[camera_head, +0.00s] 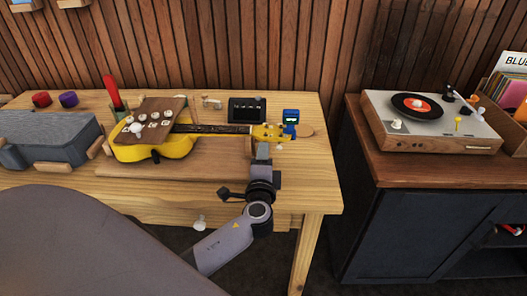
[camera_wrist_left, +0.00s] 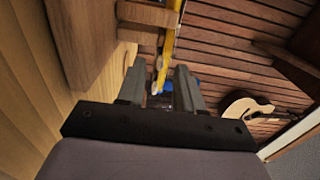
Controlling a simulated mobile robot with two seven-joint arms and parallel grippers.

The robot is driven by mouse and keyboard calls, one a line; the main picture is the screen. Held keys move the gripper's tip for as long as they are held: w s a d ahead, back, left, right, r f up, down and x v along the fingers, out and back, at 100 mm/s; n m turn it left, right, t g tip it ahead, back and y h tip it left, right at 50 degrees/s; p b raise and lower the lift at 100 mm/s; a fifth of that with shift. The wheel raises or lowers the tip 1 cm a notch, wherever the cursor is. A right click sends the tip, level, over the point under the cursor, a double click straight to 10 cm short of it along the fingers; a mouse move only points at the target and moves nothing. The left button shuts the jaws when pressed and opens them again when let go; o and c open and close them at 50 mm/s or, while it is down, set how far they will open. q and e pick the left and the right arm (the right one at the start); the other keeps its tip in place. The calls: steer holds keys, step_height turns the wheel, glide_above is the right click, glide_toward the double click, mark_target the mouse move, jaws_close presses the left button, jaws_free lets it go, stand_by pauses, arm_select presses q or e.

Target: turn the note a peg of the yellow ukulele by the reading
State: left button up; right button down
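The yellow ukulele (camera_head: 180,148) lies on the wooden table with its neck pointing right. Its yellow headstock (camera_head: 268,132) is near the table's right side, with light pegs too small to tell apart. A blue tuner (camera_head: 291,116) with a lit green display is at the headstock's end; its reading is too small to read. My left gripper (camera_head: 263,148) is just in front of the headstock. In the left wrist view its fingers (camera_wrist_left: 158,88) are apart, with the yellow headstock (camera_wrist_left: 167,52) and a pale peg (camera_wrist_left: 159,63) seen between them. Contact cannot be told. My right gripper is not in view.
A wooden board with pale pegs (camera_head: 158,112) covers part of the ukulele's body. A dark device (camera_head: 247,110) stands behind the neck. A grey padded block (camera_head: 50,140) is at left. A turntable (camera_head: 430,115) stands on a separate cabinet at right.

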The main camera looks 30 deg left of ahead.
arm_select(q)
steer(key=shift+x, duration=0.85)
jaws_close()
steer(key=shift+m+p, duration=0.95)
steer(key=shift+m, duration=1.85)
jaws_free()
